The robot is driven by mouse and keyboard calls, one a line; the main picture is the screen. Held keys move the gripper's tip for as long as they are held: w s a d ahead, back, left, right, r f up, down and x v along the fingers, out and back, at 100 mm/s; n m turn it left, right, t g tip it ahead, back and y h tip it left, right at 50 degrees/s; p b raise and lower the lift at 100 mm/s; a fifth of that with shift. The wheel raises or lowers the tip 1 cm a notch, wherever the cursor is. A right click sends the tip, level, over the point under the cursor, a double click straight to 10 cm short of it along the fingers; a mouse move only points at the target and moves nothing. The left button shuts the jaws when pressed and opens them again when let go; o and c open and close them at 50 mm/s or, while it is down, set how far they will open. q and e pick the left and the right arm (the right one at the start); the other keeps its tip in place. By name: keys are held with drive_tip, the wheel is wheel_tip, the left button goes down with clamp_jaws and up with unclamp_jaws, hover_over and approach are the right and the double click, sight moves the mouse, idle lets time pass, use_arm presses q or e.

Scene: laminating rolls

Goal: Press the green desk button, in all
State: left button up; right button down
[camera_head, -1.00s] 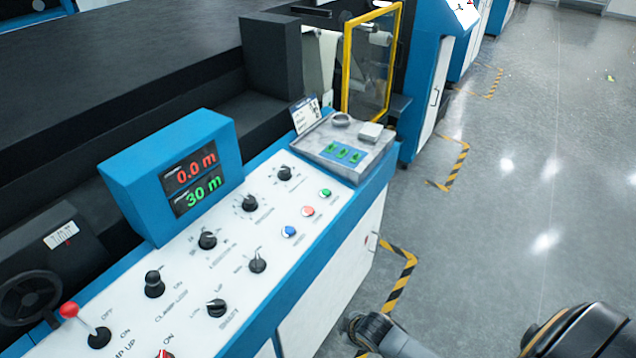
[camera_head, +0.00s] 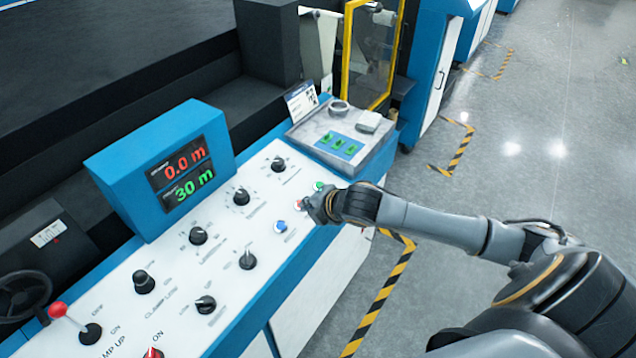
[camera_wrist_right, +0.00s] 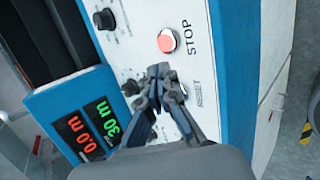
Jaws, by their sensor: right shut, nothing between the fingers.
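The green button (camera_head: 319,186) is a small round cap near the right edge of the white control panel (camera_head: 258,214), in the head view. My right gripper (camera_head: 309,207) is shut and empty. It shows over the panel's right edge, just below the green button in the picture, and hides most of the red button. In the right wrist view its closed fingertips (camera_wrist_right: 160,72) point toward the red STOP button (camera_wrist_right: 167,40), between it and the RESET label. I cannot tell whether they touch the panel. The green button is not visible there. My left gripper is not in view.
A blue button (camera_head: 280,226) and several black knobs share the panel. A blue display box (camera_head: 160,165) stands at its left, reading 0.0 m and 30 m. A grey box with green switches (camera_head: 340,143) is at the far end. The floor at right is open.

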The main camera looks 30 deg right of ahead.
drive_tip(key=w+d+r+n+t, duration=0.1)
drive_tip(key=w+d+r+n, duration=0.3)
drive_tip(key=d+r, duration=0.3)
drive_tip(key=w+d, duration=0.1)
drive_tip(key=d, duration=0.2)
drive_tip(key=shift+w+n+h, duration=0.3)
drive_tip(key=shift+h, duration=0.1)
drive_tip(key=f+b, duration=0.4)
drive_tip(key=b, duration=0.1)
drive_tip(key=w+f+b, duration=0.1)
drive_tip(key=f+b, duration=0.1)
drive_tip(key=b, duration=0.1)
drive_tip(key=shift+a+f, duration=0.3)
drive_tip(key=shift+f, duration=0.4)
drive_tip(key=shift+w+f, duration=0.2)
drive_tip(key=shift+f, duration=0.4)
